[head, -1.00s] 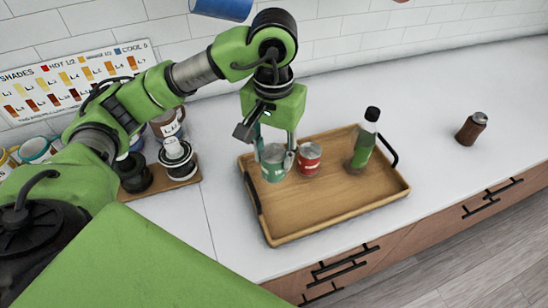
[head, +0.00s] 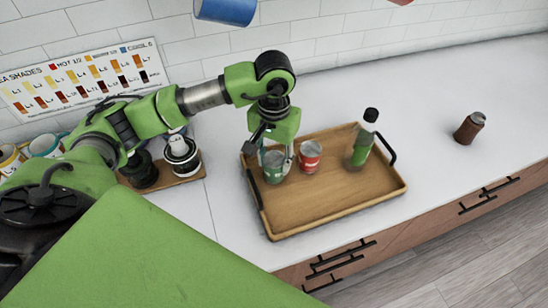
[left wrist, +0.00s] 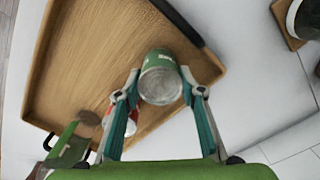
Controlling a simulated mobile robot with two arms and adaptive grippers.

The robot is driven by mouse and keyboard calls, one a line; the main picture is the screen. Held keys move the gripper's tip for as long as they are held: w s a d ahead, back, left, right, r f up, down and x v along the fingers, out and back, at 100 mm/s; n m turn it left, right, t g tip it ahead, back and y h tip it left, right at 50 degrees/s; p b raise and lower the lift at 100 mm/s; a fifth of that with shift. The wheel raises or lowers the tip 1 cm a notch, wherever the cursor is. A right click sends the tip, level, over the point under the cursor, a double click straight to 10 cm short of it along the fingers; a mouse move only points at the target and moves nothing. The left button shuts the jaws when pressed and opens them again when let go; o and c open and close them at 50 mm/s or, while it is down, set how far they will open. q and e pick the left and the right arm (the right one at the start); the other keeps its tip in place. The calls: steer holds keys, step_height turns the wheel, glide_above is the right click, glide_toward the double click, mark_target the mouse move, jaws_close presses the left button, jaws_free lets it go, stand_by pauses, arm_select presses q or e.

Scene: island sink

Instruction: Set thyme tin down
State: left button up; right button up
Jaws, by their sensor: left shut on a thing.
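The green thyme tin (head: 273,166) is between the fingers of my left gripper (head: 276,160), which is shut on it. It is at the left end of the wooden tray (head: 310,210), low over the tray floor; I cannot tell whether its base touches. The left wrist view shows the tin's round grey top and green side (left wrist: 160,72) between the fingertips. A red tin (head: 310,157) stands close to its right on the tray. The lettering is too small to read. My right gripper is not in view.
A green bottle with a black cap (head: 362,142) stands at the tray's right end. A brown jar (head: 469,127) is on the counter farther right. Jars on a small board (head: 190,188) stand left. The tray's front and middle are clear.

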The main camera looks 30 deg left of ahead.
mark_target(274, 158)
arm_select(q)
steer(key=shift+f, duration=0.2)
steer(key=o, duration=1.1)
steer(key=shift+r, duration=0.1)
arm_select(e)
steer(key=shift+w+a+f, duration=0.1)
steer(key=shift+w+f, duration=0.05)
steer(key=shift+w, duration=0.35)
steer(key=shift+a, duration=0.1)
arm_select(q)
steer(key=shift+r, duration=0.15)
steer(key=shift+w+r, duration=0.1)
steer(key=shift+r, duration=0.05)
step_height(274, 158, up, 12)
steer(key=b, duration=0.2)
steer(key=shift+b, duration=0.4)
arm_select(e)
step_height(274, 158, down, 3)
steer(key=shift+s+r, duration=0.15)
